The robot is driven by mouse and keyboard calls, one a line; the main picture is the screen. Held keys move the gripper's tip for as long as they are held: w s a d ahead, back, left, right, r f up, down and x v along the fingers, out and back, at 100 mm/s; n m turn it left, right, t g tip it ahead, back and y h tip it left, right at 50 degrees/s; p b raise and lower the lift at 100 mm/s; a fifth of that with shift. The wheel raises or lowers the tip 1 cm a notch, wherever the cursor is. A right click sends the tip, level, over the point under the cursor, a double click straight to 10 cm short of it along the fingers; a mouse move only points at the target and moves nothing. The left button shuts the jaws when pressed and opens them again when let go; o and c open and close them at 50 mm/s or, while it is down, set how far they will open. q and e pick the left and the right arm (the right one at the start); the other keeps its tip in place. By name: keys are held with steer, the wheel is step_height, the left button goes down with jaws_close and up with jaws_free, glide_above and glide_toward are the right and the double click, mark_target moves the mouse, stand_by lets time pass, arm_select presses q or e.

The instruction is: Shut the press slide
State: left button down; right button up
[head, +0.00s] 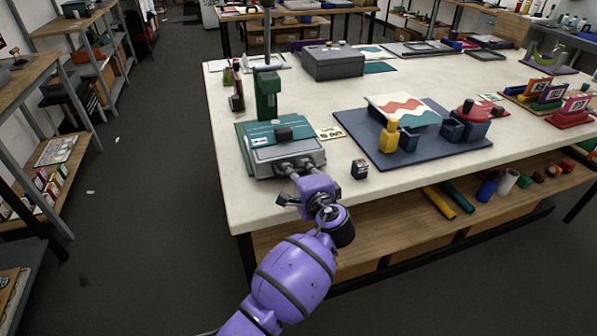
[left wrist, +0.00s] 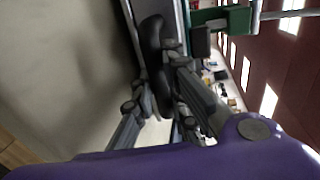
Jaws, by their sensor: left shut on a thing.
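The press, with a green base (head: 250,132) and a green upright (head: 267,95), stands near the table's left front corner. Its light grey slide (head: 270,154) sits at the front of the base, out from under the upright, with a dark block (head: 284,134) at its back edge. My left gripper (head: 297,167) is at the slide's front edge, hiding part of it. In the left wrist view, the gripper's fingers (left wrist: 165,92) are shut on a dark bar handle (left wrist: 153,50) along the slide's edge. My right gripper is not in view.
A small dark block (head: 360,169) stands just right of the gripper. A card (head: 330,133) lies beside the press. The table's front edge is close below.

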mark_target(294, 162)
arm_select(q)
steer(key=x, duration=0.3)
steer(key=b+x, duration=0.1)
steer(key=shift+w+r, duration=0.3)
steer(key=shift+w, duration=0.05)
steer(key=shift+r, duration=0.25)
steer(key=c, duration=2.2)
jaws_free()
steer(key=o, duration=0.5)
steer(key=shift+w+f, duration=0.15)
steer(key=shift+s, duration=0.3)
steer(key=v, duration=1.1)
steer(key=shift+s+d, duration=0.1)
steer(key=shift+s, duration=0.15)
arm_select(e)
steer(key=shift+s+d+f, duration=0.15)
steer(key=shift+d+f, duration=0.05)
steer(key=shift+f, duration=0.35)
